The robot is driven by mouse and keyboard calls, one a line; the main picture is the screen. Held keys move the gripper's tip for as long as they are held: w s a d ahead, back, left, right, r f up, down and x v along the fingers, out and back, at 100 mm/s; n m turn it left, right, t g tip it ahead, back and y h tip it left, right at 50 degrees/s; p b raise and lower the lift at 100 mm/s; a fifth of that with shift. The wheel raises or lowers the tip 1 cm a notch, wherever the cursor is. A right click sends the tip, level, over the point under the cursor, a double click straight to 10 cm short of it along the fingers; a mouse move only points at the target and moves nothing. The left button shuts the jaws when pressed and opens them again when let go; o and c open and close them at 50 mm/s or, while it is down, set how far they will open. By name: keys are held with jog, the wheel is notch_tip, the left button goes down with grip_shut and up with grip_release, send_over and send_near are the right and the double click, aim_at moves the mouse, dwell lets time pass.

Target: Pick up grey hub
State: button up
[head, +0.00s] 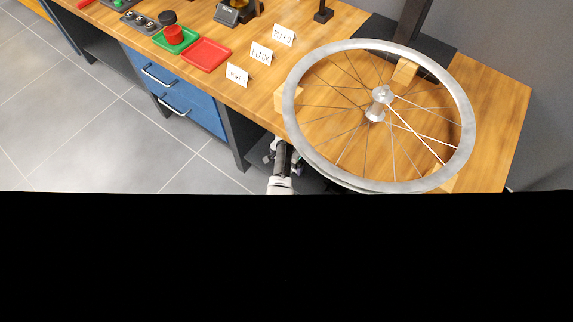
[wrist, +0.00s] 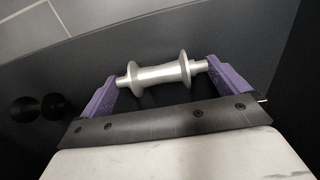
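The grey hub (wrist: 160,76) is a shiny metal spool with a flange near each end. In the wrist view it lies crosswise between the purple fingers of my gripper (wrist: 159,74). Its two axle ends meet the inner sides of the fingers, so my gripper appears shut on it lengthwise. The hub looks larger than the black hub to the left, so it seems nearer to the camera and clear of the dark surface behind. In the head view my arm (head: 281,180) shows at the front edge of the wooden table; the fingers and the held hub are hidden there.
A black hub (wrist: 38,107) lies at the left in the wrist view. A spoked wheel (head: 300,136) rests on wooden blocks on the table (head: 505,100). Label cards (head: 262,54), a red tray (head: 206,54) and a green tray (head: 187,45) stand further left. Blue drawers (head: 190,105) are below.

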jog(key=c, duration=0.7)
jog(key=shift+c, duration=0.2)
jog(key=shift+r, duration=0.15)
